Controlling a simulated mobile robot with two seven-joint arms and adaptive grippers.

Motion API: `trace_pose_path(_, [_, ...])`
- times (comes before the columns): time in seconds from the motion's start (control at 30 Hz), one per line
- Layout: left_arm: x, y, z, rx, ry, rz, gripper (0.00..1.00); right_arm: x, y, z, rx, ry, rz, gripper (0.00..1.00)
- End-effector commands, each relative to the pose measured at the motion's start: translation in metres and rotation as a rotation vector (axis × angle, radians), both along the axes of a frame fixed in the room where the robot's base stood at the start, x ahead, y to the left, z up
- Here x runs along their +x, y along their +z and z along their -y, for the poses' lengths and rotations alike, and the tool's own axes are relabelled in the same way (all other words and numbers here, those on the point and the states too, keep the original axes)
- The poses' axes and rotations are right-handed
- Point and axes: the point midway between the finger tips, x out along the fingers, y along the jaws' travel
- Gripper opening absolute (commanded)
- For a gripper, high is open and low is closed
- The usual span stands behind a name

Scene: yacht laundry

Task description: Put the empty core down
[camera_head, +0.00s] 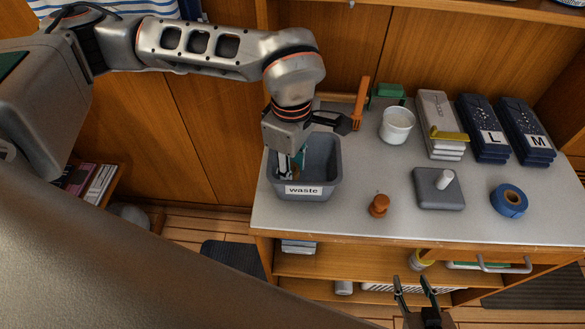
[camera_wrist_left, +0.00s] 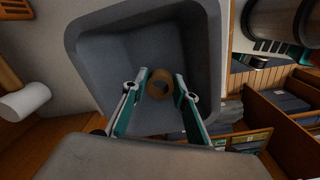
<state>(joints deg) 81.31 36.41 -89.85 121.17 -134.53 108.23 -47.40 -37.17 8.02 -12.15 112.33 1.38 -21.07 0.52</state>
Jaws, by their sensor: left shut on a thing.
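The empty core, a small brown ring (camera_wrist_left: 159,74), is held between the two fingertips of my left gripper (camera_head: 290,172) in the left wrist view. That gripper points down into the grey waste bin (camera_head: 328,178), labelled "waste", at the left end of the counter. The bin's inside fills much of the left wrist view (camera_wrist_left: 112,70) behind the core. I cannot tell whether the core touches the bin floor. In the head view the core is mostly hidden by the fingers and bin wall. My right gripper (camera_head: 413,285) is open and empty, low in front of the counter.
The counter (camera_head: 330,222) also bears a blue tape roll (camera_head: 509,201), a grey block with a white peg (camera_head: 439,188), a brown knob-like piece (camera_head: 379,205), a white cup (camera_head: 397,125) and folded dark stacks labelled L (camera_head: 484,130) and M (camera_head: 526,132). Shelves lie below.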

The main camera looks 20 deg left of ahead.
Motion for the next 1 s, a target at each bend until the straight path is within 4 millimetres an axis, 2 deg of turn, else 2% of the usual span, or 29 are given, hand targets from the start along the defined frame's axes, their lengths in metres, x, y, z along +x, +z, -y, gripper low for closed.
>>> trace_pose_path(0.1, [0.000, -0.010, 0.000, -0.001, 0.000, 0.000, 0.09, 0.001, 0.002, 0.000, 0.001, 0.000, 0.004, 0.40])
trace_pose_path(0.47, [0.000, -0.014, 0.000, 0.000, -0.001, 0.001, 0.09, 0.001, -0.002, 0.000, 0.001, 0.000, 0.004, 0.40])
trace_pose_path(0.5, [0.000, -0.013, 0.000, 0.000, -0.001, 0.001, 0.35, 0.001, -0.001, 0.000, 0.001, 0.000, 0.003, 0.40])
trace_pose_path(0.83, [0.000, -0.011, 0.000, 0.000, 0.000, 0.001, 0.35, 0.000, 0.000, 0.000, 0.000, 0.000, 0.001, 0.40])
trace_pose_path(1.0, [0.001, 0.006, 0.000, -0.001, 0.000, 0.006, 0.35, 0.000, 0.000, 0.000, 0.000, 0.000, 0.000, 0.40])
